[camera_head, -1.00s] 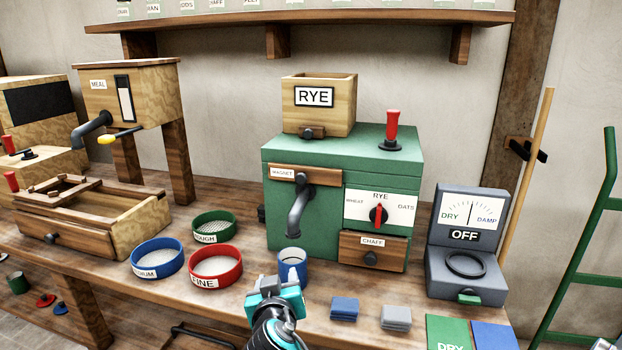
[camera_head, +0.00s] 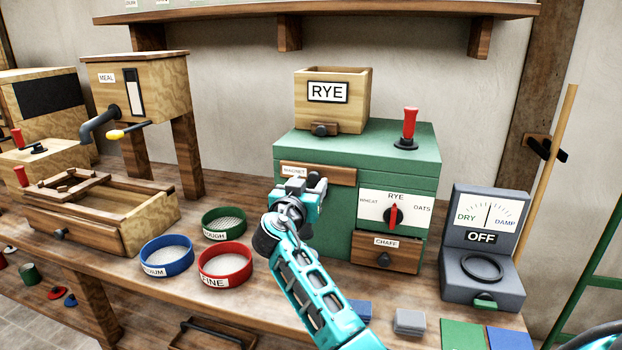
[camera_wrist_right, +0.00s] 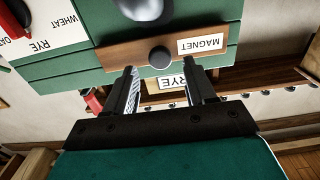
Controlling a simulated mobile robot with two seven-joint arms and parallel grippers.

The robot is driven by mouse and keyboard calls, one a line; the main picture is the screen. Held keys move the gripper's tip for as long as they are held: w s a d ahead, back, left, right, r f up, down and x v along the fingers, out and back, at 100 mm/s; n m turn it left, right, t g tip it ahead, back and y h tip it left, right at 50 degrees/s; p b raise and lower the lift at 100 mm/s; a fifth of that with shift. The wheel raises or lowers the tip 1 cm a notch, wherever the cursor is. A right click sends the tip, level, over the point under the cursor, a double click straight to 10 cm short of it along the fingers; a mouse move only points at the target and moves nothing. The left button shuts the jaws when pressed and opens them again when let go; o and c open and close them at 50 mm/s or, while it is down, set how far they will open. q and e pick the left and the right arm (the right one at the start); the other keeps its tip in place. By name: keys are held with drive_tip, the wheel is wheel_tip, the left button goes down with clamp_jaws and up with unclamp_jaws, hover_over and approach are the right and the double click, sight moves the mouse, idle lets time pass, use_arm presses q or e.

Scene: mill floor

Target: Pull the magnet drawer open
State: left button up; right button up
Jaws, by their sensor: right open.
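The magnet drawer (camera_head: 341,176) is a wooden front with a white MAGNET label, high on the left of the green machine (camera_head: 258,0). It looks closed. In the right wrist view the drawer (camera_wrist_right: 120,52), its dark round knob (camera_wrist_right: 160,57) and its label appear upside down. My right gripper (camera_head: 308,183) is in front of the drawer in the head view and hides its knob and the spout below. In the wrist view my right gripper's fingers (camera_wrist_right: 165,85) are apart, with the knob just beyond the gap between their tips. I see nothing held, and contact is not clear. My left gripper is not in view.
A RYE hopper (camera_head: 332,105) and a red-handled lever (camera_head: 409,130) stand on top of the machine. The chaff drawer (camera_head: 400,255) is lower right. Red (camera_head: 226,268), blue (camera_head: 167,259) and green sieves (camera_head: 224,224) lie on the bench to the left.

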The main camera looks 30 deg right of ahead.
drive_tip(key=shift+x, duration=1.25)
drive_tip(key=shift+c, duration=0.2)
clamp_jaws()
